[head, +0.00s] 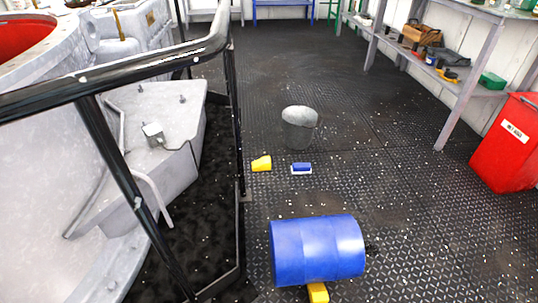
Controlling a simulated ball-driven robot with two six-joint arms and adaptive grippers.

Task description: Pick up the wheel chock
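A yellow wedge-shaped wheel chock (262,163) lies on the dark deck near the middle of the head view. It is apart from the things around it. A second yellow piece (318,293), perhaps another chock, sits against the lower side of a blue barrel (317,249) lying on its side. The barrel hides part of this piece. Neither of my grippers shows in the head view.
A black railing (120,75) bounds the left. A red bin (507,142) and a shelf bench (460,80) stand right. Open deck lies between.

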